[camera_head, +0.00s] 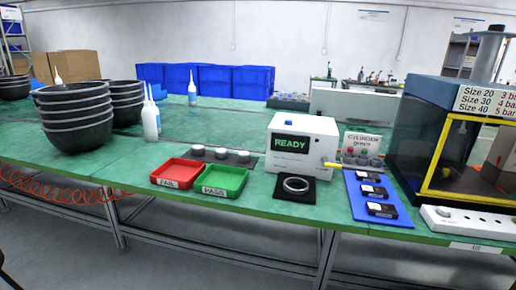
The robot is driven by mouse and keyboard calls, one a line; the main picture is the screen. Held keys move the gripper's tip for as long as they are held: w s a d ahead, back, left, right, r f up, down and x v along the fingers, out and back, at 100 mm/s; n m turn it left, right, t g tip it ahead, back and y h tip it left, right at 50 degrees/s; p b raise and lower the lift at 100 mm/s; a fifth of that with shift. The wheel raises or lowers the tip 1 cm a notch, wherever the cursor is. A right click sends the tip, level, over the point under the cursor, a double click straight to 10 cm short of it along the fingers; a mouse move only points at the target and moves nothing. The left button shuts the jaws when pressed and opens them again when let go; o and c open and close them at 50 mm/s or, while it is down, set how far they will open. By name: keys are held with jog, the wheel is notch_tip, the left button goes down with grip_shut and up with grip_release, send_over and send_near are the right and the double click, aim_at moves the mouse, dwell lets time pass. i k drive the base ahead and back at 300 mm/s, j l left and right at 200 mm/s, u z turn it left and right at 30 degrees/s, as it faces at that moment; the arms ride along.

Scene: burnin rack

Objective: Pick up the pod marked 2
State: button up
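Three black pods with pale labels lie in a row on a blue mat (356,206) at the right front of the green bench: a front one (381,210), a middle one (374,191) and a back one (369,177). Their markings are too small to read, so I cannot tell which is marked 2. Three small grey-white round pieces (221,153) stand on a dark strip behind the trays; no marks are readable on them either. My gripper does not show in this view.
A white box reading READY (301,147) stands beside a black pad with a metal ring (296,185). A red FAIL tray (178,173) and green PASS tray (221,181) sit left. A yellow-framed cabinet (455,150) and white power strip (468,221) flank the mat's right. Black bowls (75,120) stack left.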

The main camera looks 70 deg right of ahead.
aim_at(220, 153)
jog(key=i+z, duration=0.1)
jog(key=z, duration=0.35)
jog(key=i+z, duration=0.1)
jog(key=z, duration=0.35)
jog(key=j+z, duration=0.15)
jog(key=z, duration=0.3)
jog(key=i+j+z, duration=0.1)
jog(key=z, duration=0.3)
jog(key=i+j+z, duration=0.3)
jog(key=j, duration=0.35)
jog(key=j+z, duration=0.25)
jog(key=j, duration=0.45)
jog(key=i+j+z, duration=0.1)
jog(key=j+z, duration=0.2)
jog(key=j, duration=0.4)
